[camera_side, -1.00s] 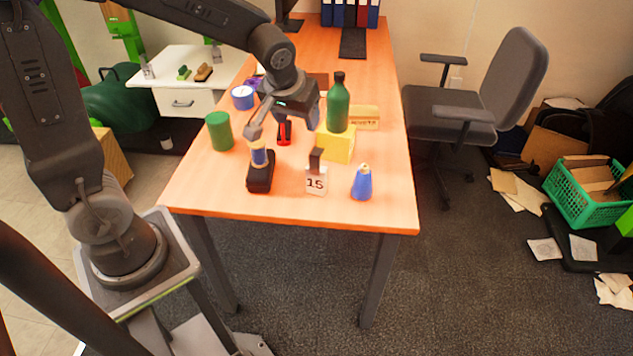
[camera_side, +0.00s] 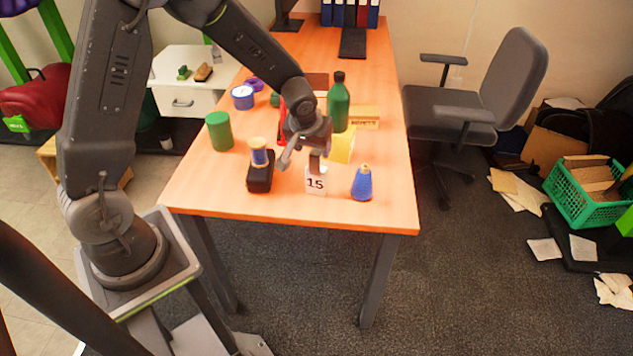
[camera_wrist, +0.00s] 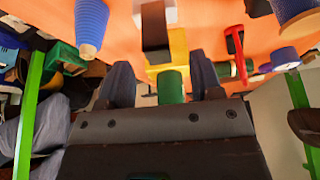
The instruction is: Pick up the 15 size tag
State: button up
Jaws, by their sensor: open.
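The 15 size tag (camera_side: 315,183) is a white block with a black "15" and a dark upright part on top. It stands upright near the front edge of the orange table. My gripper (camera_side: 303,153) is just above and behind it, close to its dark top. In the wrist view, my gripper (camera_wrist: 162,82) has its two dark fingers spread with nothing held between them. The tag's dark part (camera_wrist: 155,28) shows ahead of the fingers at the top of that view, and its white body is partly cut off. Contact is not visible.
A blue cone-shaped bottle (camera_side: 361,184) stands right of the tag. A black holder with a spool (camera_side: 260,176) stands left. A yellow block (camera_side: 342,149) and green bottle (camera_side: 338,106) are behind. A green cylinder (camera_side: 219,132) stands farther left. The table's front edge is near.

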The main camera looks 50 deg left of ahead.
aim_at(316, 152)
jog(key=x, duration=0.4)
jog(key=shift+w, duration=0.25)
grip_shut()
